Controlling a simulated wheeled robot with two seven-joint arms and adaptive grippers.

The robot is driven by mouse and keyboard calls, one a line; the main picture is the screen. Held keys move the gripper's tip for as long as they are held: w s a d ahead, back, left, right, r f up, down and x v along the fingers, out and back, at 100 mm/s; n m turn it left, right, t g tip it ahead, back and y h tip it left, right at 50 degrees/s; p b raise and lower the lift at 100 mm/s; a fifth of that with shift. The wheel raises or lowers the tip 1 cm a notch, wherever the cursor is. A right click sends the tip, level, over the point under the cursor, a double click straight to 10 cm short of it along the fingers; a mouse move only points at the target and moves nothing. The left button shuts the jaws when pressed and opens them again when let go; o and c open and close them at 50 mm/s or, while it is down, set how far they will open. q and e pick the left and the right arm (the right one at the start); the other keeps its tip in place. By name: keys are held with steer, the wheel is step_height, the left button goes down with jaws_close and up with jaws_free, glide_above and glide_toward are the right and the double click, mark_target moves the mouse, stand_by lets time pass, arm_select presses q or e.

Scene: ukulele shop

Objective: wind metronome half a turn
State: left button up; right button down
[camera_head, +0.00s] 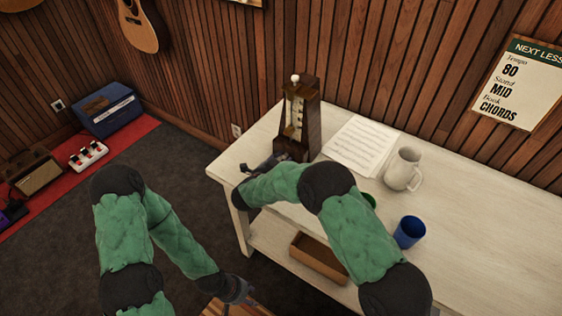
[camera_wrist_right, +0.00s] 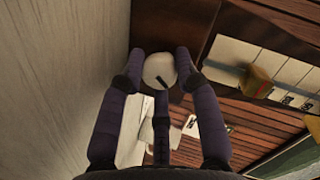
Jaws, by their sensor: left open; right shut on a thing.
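The dark wood metronome (camera_head: 312,130) stands upright at the back left corner of the white table, with a pale scale on its front. In the right wrist view its brown side (camera_wrist_right: 172,22) is close. A round white knob with a short black mark (camera_wrist_right: 158,72) sits there between the fingers of my right gripper (camera_wrist_right: 160,68), which is shut on it. In the head view the right gripper (camera_head: 268,164) is at the metronome's lower left side, and the knob is hidden. My left gripper (camera_head: 250,298) is open, low at the bottom edge, away from the metronome.
A green item is mostly hidden behind my right arm. A wooden tray (camera_head: 318,260) is on the lower shelf. The table's right part is clear.

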steer(key=m+t+b, duration=0.1)
steer(key=m+b, duration=0.2)
steer(key=shift+f+y, duration=0.2)
steer(key=shift+y, duration=0.2)
steer(key=shift+m+t+y+b, duration=0.3)
steer(key=shift+m+t+b, duration=0.2)
steer(key=shift+m+b, duration=0.75)
steer(key=shift+r, duration=0.1)
steer(key=c, duration=0.9)
jaws_free()
steer(key=shift+n, duration=0.25)
steer(key=shift+s, duration=0.1)
steer(key=v, duration=1.2)
